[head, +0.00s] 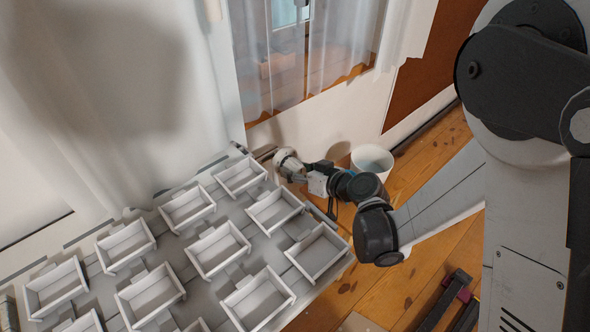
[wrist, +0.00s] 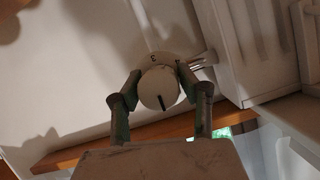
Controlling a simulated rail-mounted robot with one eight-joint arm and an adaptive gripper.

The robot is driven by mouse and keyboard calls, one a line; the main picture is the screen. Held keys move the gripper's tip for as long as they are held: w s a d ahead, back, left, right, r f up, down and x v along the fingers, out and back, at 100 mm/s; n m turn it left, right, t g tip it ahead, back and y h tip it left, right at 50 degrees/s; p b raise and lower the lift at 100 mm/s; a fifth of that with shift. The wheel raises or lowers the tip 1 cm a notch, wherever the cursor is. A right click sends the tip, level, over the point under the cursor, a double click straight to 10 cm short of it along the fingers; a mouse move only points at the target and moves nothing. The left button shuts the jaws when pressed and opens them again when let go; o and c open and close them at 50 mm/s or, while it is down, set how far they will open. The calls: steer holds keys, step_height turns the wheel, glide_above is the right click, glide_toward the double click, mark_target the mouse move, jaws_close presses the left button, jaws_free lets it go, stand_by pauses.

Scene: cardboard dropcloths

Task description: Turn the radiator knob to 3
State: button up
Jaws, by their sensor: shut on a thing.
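The white radiator knob (wrist: 157,91) is round, with a short black line on its face. In the wrist view the line lies at the lower edge of the face. A dark "3" (wrist: 153,58) shows on the pale collar above the knob, on the opposite side from the line. My gripper (wrist: 158,74) has one finger on each side of the knob and is shut on it. In the head view the knob (head: 285,158) is small, at the upper right corner of the radiator (head: 181,243), with my gripper (head: 298,172) at it.
Several white open boxes (head: 219,249) line the radiator's front. A white bucket (head: 372,162) stands on the wooden floor close behind my wrist. Pale curtains (head: 180,80) hang behind the radiator. Dark tool-like objects (head: 450,300) lie at the lower right. Some floor between is bare.

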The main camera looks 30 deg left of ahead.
steer(key=m+g, duration=0.1)
steer(key=m, duration=0.1)
steer(key=shift+m+g+y, duration=0.4)
steer(key=m+g+y, duration=0.1)
steer(key=m, duration=0.2)
steer(key=shift+g, duration=0.3)
steer(key=m+g+y, duration=0.1)
steer(key=m, duration=0.2)
steer(key=shift+m, duration=0.4)
steer(key=shift+r+m+g+y, duration=0.15)
steer(key=shift+m+g+y, duration=0.25)
steer(key=shift+m+y, duration=0.8)
steer(key=shift+m+h, duration=0.3)
steer(key=shift+m, duration=0.2)
steer(key=o, duration=1.1)
steer(key=shift+o, duration=0.2)
